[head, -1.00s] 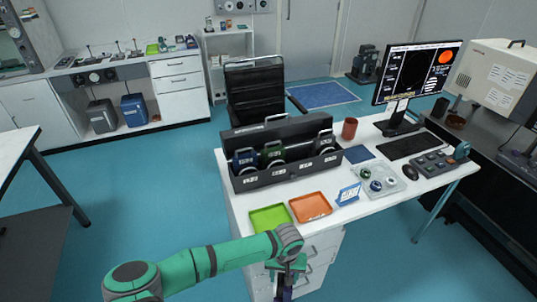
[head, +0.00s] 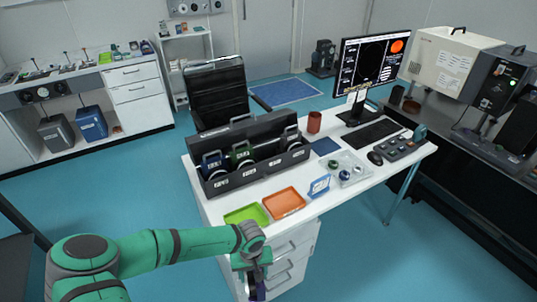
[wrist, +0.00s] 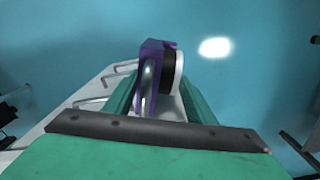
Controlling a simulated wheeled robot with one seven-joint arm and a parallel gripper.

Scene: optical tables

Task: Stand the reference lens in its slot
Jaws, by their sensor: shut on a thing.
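My gripper (head: 253,272) hangs low beside the front of the white desk, below its top. It is shut on a purple-framed lens (wrist: 152,78), whose round pale-rimmed side shows at its right in the wrist view. The lens also shows small and partly cut off at the bottom of the head view (head: 258,293). The open black case (head: 255,178) stands on the desk, with labels along its front. The slot floors are largely hidden by the front wall.
On the desk (head: 350,188) lie a green tray (head: 247,215), an orange tray (head: 284,202), a blue-framed sign (head: 319,186) and a clear tray with small parts (head: 350,170). A red cup (head: 314,122) stands behind. Drawers (head: 292,258) are close to my gripper.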

